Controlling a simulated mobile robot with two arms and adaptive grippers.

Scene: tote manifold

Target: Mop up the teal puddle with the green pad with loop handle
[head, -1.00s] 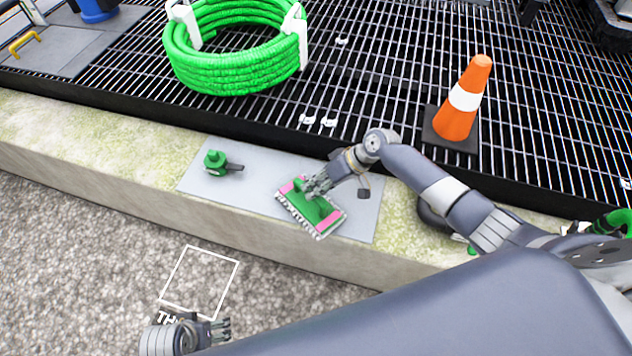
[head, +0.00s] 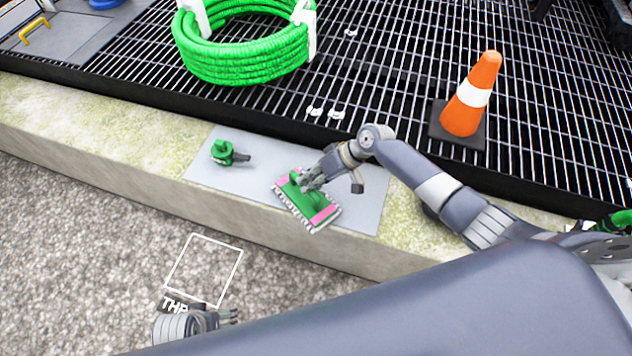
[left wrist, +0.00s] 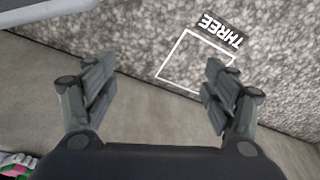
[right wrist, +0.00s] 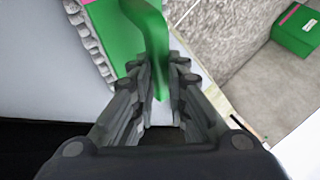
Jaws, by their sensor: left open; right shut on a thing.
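The green pad with loop handle (head: 318,204) has pink ends and a pale fringed edge. It lies on or just above the grey plate (head: 262,180) on the stone ledge. My right gripper (head: 308,184) is shut on its green loop handle, which also shows between the fingers in the right wrist view (right wrist: 150,45). My left gripper (head: 232,316) is open and empty over the gravel; its spread fingers show in the left wrist view (left wrist: 155,95). I see no teal puddle; the pad and my right arm hide part of the plate.
A green fitting with a dark stem (head: 228,153) sits on the plate's left part. A coiled green hose (head: 243,55) and an orange cone (head: 472,98) stand on the grating beyond. A white outlined square (head: 204,268) marks the gravel.

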